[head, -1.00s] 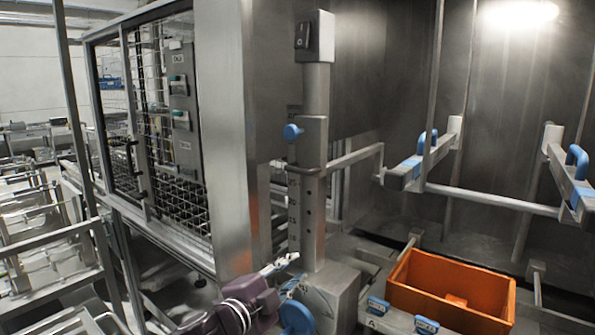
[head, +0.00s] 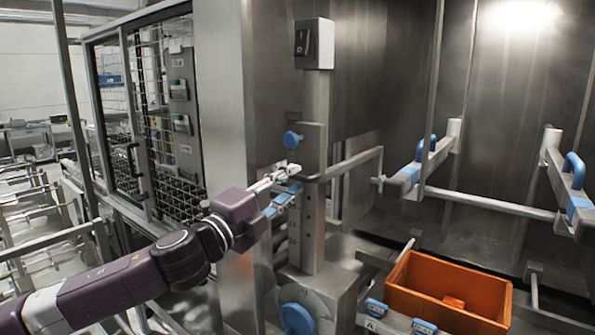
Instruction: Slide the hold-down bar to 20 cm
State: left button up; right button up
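A grey upright post (head: 316,93) with a scale and holes on its lower part (head: 311,232) stands in the middle of the head view. A sliding sleeve (head: 313,148) with a blue knob (head: 292,140) sits on it. From the sleeve, the hold-down bar (head: 350,162) reaches right to a frame with two blue-handled arms. My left gripper (head: 292,179) is at the left side of the post, just below the blue knob. Its fingers look apart, with nothing clearly between them. It hides part of the scale; contact with the post cannot be told. My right gripper is out of view.
A large blue knob (head: 297,319) is at the post's base. An orange crate (head: 447,293) sits lower right, beside blue-tagged clamps (head: 376,308). The blue-handled arms (head: 425,163) hang above it. A mesh-doored cabinet (head: 150,125) stands at the left.

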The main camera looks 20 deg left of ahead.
pick_arm(q)
jog(key=shift+p+x, duration=0.35)
jog(key=shift+x, duration=1.05)
jog(key=shift+c, duration=0.2)
grip_shut()
